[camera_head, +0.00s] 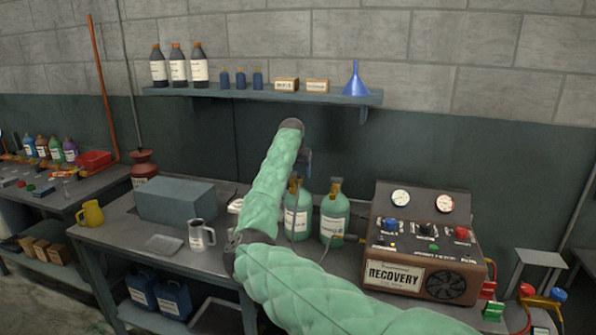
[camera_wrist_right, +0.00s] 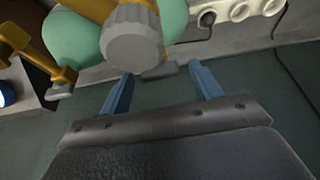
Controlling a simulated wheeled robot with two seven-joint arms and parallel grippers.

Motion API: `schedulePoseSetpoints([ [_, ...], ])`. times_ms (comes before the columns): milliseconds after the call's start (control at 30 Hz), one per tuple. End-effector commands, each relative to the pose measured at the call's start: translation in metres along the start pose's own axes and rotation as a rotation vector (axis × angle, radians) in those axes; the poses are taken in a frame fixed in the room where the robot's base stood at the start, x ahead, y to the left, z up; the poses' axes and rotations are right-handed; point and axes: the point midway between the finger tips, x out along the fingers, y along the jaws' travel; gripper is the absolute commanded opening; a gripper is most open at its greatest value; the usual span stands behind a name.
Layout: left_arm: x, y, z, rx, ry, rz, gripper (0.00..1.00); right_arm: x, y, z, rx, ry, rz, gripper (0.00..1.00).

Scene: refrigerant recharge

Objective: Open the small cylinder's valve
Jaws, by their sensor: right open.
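Two green cylinders with labels stand side by side on the workbench in the head view, a left one (camera_head: 298,221) and a right one (camera_head: 335,214). I cannot tell surely which is the small one. My right gripper (camera_head: 305,163) hangs above the left cylinder, partly hidden by my sleeved arm. In the right wrist view its blue fingers (camera_wrist_right: 162,69) are apart with nothing between them. A grey ribbed valve knob (camera_wrist_right: 132,40) on a brass valve shows just beyond the fingertips, nearer the left finger. A green cylinder top (camera_wrist_right: 75,36) is behind it. My left gripper is not in view.
A brown recovery machine (camera_head: 425,240) stands right of the cylinders. A grey-blue box (camera_head: 176,201) and a metal mug (camera_head: 201,236) are to the left. A wall shelf (camera_head: 260,94) with bottles and a blue funnel (camera_head: 356,80) runs above. Hoses lie near the cylinders.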

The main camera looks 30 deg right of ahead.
Motion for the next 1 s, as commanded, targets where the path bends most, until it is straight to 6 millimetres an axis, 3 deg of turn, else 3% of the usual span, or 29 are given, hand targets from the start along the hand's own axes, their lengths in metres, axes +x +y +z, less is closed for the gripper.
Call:
schedulePoseSetpoints([
  [133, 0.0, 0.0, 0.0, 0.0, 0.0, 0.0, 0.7, 0.0, 0.0, 0.0, 0.0, 0.0, 0.0, 0.64],
  [367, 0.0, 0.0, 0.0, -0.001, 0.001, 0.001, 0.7, 0.0, 0.0, 0.0, 0.0, 0.0, 0.0, 0.2],
  [400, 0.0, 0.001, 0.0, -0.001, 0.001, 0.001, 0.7, 0.0, 0.0, 0.0, 0.0, 0.0, 0.0, 0.19],
  [733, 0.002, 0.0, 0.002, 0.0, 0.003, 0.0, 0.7, -0.001, 0.001, -0.001, -0.046, 0.001, -0.019, 0.19],
  [1000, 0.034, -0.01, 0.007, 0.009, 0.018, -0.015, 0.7, -0.003, 0.003, -0.002, -0.209, 0.001, -0.084, 0.19],
])
